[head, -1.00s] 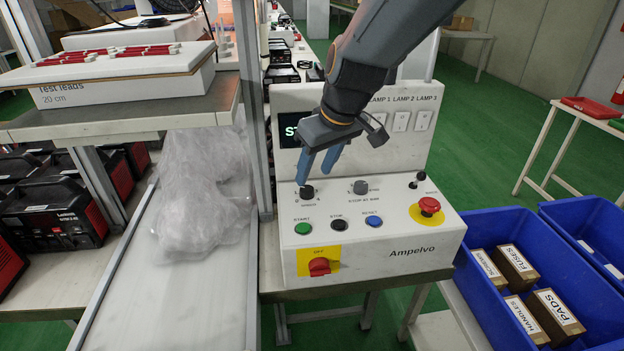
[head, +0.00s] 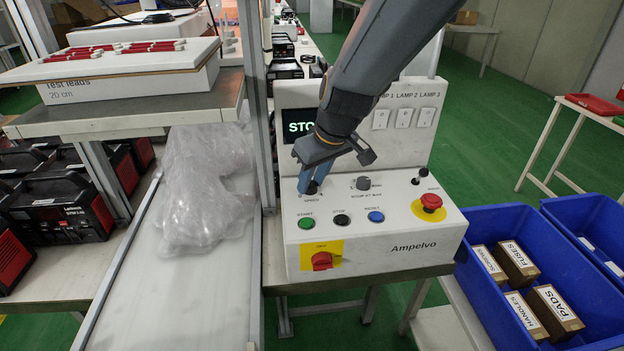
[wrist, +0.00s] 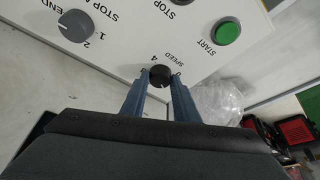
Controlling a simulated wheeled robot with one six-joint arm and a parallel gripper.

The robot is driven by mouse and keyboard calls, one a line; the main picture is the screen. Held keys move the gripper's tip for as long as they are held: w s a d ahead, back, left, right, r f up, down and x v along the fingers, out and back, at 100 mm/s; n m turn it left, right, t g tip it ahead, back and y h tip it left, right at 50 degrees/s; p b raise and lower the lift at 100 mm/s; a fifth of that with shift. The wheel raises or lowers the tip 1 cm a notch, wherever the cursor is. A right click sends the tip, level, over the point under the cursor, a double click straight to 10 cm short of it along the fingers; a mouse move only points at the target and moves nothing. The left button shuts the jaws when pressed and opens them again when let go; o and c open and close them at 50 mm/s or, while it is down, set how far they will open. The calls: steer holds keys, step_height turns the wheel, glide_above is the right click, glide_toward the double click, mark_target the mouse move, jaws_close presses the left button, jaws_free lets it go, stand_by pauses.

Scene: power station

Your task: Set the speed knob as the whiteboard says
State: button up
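The black speed knob (wrist: 160,76) is on the control panel's sloped top, above the green start button (head: 306,223). In the wrist view it sits between my two fingertips, with the word SPEED and a 4 beside it. My gripper (head: 313,185) is down at the knob, with one finger on each side. The fingers stand apart; whether they touch the knob is hard to tell. The knob's pointer and most of its scale are hidden or too small to read. No whiteboard is in view.
The stop-at-end knob (head: 363,183), black stop button (head: 342,220), blue reset button (head: 376,216), red emergency button (head: 431,202) and red off switch (head: 322,261) are nearby. A partly covered screen (head: 298,126) shows "STO". Blue bins (head: 590,300) stand right.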

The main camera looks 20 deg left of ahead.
steer(key=shift+s+r+m+p, duration=0.15)
steer(key=shift+m+p, duration=0.15)
steer(key=shift+p, duration=0.7)
steer(key=m+p, duration=0.1)
steer(key=p, duration=0.2)
steer(key=shift+h, duration=0.3)
steer(key=m+t+p, duration=0.1)
steer(key=m+p, duration=0.1)
steer(key=p, duration=0.1)
steer(key=shift+a+h, duration=0.1)
steer(key=shift+h, duration=0.2)
steer(key=shift+m, duration=0.5)
steer(key=shift+a+f+m+t+h+b, duration=0.1)
steer(key=shift+f+m+t+h+b, duration=0.25)
steer(key=shift+m+b, duration=0.45)
steer(key=m+h+b, duration=0.1)
steer(key=m+b, duration=0.2)
steer(key=b, duration=0.3)
steer(key=shift+a+f+m+t, duration=0.1)
steer(key=shift+m+t, duration=0.15)
steer(key=shift+m, duration=0.05)
steer(key=m+h+b, duration=0.1)
steer(key=m+b, duration=0.1)
steer(key=shift+a+b, duration=0.1)
steer(key=shift+b, duration=0.3)
steer(key=shift+r+m+h+b, duration=0.2)
steer(key=shift+m+h+b, duration=0.6)
steer(key=shift+m, duration=1)
